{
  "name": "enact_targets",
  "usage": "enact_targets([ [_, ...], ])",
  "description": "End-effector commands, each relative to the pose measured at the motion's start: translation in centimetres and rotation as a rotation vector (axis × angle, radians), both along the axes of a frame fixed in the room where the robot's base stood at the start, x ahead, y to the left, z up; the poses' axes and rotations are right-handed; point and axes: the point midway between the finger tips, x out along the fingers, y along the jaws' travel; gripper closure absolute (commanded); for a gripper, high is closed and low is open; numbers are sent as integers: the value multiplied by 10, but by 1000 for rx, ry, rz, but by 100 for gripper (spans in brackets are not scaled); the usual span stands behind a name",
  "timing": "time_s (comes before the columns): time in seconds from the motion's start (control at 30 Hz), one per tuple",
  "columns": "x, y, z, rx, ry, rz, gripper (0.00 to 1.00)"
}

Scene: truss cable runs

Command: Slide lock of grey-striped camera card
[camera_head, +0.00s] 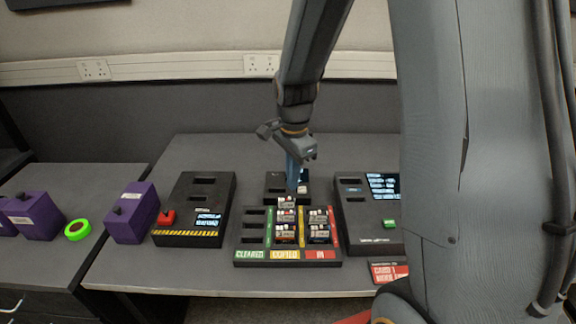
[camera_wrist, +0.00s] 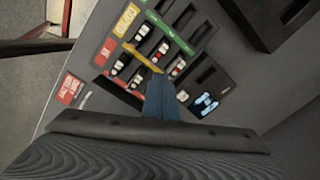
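My gripper (camera_head: 292,184) points down at the back of the card tray, in front of a small black box (camera_head: 273,186). Its blue fingers (camera_wrist: 156,78) look pressed together, with nothing visible between them. The black card tray (camera_head: 250,208) has green CLEARED, yellow COPIED and red IN labels. Several camera cards (camera_head: 285,232) stand in its middle and right columns; they also show in the wrist view (camera_wrist: 140,61). A small pale item (camera_head: 302,189) shows right of the fingers at the box. I cannot make out the grey stripe or any card's lock.
A black unit with a red button (camera_head: 168,217) stands left of the tray, and another with a green button (camera_head: 389,223) right. Purple boxes (camera_head: 132,212) and a green ring (camera_head: 78,230) are at the left. A red-and-white sign (camera_head: 389,273) lies at the front right.

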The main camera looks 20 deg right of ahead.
Motion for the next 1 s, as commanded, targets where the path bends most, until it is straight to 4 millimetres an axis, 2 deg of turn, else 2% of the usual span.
enact_targets([
  [0.1, 21, -2, -2, 6, 18, -237, 100],
  [0.2, 33, -2, -5, 9, 27, -393, 100],
  [0.33, 42, -3, -7, 10, 34, -515, 100],
  [0.63, 45, -3, -19, 9, 36, -557, 100],
  [1.0, 45, -3, -59, 9, 36, -555, 100],
])
